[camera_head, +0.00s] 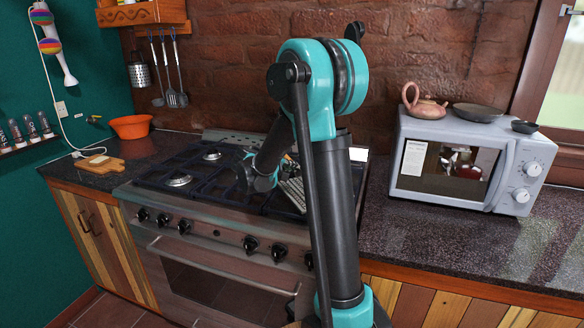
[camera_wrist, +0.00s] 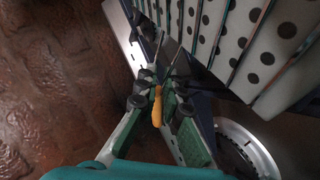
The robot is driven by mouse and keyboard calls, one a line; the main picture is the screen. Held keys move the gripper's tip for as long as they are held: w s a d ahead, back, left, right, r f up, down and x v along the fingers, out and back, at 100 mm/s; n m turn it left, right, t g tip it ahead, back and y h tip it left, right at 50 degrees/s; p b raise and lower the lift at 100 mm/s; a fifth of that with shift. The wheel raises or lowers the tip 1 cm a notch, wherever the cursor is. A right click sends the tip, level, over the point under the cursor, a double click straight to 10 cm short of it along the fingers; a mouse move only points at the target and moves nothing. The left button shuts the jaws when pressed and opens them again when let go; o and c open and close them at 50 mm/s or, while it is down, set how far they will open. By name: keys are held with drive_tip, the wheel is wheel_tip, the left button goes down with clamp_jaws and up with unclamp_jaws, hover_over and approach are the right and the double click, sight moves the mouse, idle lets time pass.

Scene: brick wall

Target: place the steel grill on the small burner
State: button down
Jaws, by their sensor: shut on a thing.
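The steel grill (camera_wrist: 262,50) fills the upper right of the wrist view as pale slats with dark round holes. Thin wires run from it to an orange grip (camera_wrist: 157,106). My gripper (camera_wrist: 160,88) is shut on this grip. In the head view the grill (camera_head: 291,192) shows as a grey slatted piece over the right part of the stove (camera_head: 220,215), partly hidden by my arm. I cannot tell whether it touches the grates. Two burners (camera_head: 178,180) (camera_head: 212,155) show uncovered on the left of the hob. A round burner ring (camera_wrist: 248,150) lies below the grill in the wrist view.
A microwave (camera_head: 465,160) stands on the right counter, with a teapot (camera_head: 424,103) and dark dishes on top. An orange bowl (camera_head: 131,127) and a cutting board (camera_head: 101,164) are on the left counter. The brick wall (camera_head: 235,60) closes off the back.

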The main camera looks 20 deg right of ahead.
drive_tip(key=shift+f, duration=0.25)
drive_tip(key=c, duration=1.6)
unclamp_jaws()
